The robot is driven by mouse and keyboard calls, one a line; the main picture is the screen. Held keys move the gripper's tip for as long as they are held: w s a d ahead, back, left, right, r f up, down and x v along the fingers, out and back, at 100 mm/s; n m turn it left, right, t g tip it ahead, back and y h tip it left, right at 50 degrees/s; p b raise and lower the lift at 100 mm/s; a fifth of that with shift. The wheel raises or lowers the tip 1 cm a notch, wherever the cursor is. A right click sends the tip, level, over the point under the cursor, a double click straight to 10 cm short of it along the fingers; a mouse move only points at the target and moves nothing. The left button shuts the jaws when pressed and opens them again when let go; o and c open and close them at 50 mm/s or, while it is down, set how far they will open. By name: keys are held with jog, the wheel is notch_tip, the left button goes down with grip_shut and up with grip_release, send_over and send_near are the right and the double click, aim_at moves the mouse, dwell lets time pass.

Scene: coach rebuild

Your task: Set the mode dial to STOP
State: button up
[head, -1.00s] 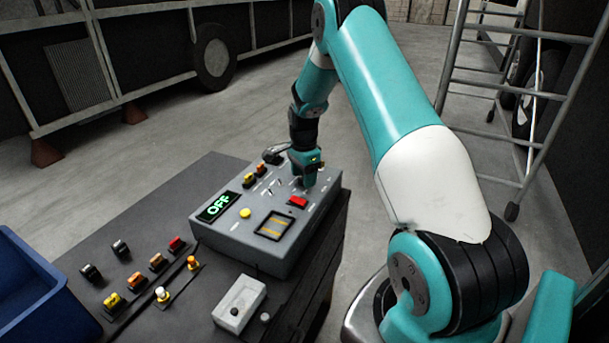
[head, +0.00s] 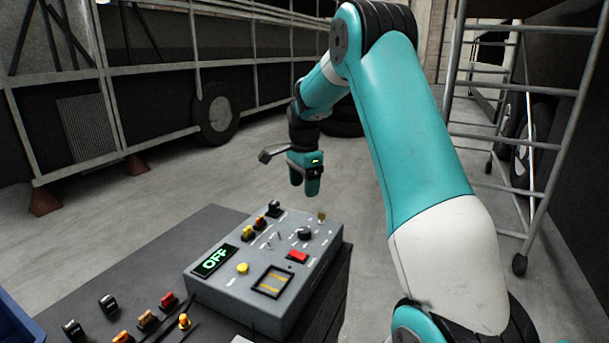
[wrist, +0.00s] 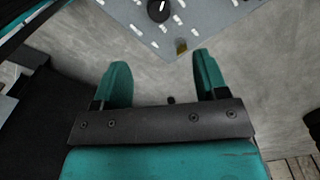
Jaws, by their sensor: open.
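The control box (head: 240,285) is grey and stands on the dark bench. Its round black mode dial (head: 304,233) sits towards the far right of the top face. The dial also shows at the top edge of the wrist view (wrist: 158,11), with a white mark on it; the labels around it are too blurred to read. A green display (head: 214,261) on the box reads OFF. My gripper (head: 309,188) is above and beyond the far edge of the box, apart from the dial. In the wrist view its two teal fingers (wrist: 161,68) are spread and empty.
The box also carries a red button (head: 297,256), a yellow button (head: 243,268), coloured switches (head: 248,233) and a small brass part (head: 321,216) at the far corner. Loose switches lie on the bench (head: 195,222) at left. A metal ladder (head: 535,145) stands right.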

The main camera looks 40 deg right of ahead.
notch_tip(320, 180, up, 4)
jog(key=shift+f, duration=0.15)
dwell(0.6)
